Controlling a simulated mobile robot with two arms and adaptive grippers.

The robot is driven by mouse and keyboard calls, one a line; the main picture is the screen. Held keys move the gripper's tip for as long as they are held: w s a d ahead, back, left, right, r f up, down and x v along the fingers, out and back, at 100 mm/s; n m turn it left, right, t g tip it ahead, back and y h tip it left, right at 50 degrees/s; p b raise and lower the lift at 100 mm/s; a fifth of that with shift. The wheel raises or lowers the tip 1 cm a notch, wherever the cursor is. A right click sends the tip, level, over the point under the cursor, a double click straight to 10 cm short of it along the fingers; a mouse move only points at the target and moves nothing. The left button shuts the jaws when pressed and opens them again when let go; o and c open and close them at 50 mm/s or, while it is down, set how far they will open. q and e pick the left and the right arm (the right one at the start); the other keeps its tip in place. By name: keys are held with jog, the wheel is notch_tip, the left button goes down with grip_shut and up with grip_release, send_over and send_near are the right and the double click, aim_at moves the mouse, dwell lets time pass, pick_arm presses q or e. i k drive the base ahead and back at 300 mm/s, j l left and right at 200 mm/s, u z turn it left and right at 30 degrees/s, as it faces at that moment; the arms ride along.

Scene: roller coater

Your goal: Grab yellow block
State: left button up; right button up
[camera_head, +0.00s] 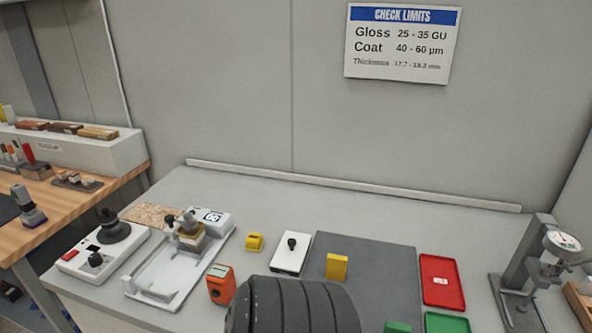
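A yellow block (336,266) stands upright on a dark grey mat (385,262) right of the middle of the bench. A smaller yellow piece with a dark notch (255,243) sits further left on the bare bench top. Neither of my grippers is recognisable in the head view. A dark ribbed rounded shape (290,308) fills the bottom middle, just in front of the yellow block; I cannot tell for certain what it is. It hides the near left part of the mat.
A white plate with a black knob (291,254) and an orange meter (221,285) lie left of the mat. A white fixture (165,285) stands further left. Red (441,270) and green (447,323) trays and a dial gauge (540,262) stand right. The bench's back strip is clear.

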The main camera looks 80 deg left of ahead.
aim_at(335, 265)
jog(key=u, duration=2.2)
jog(key=j, duration=0.1)
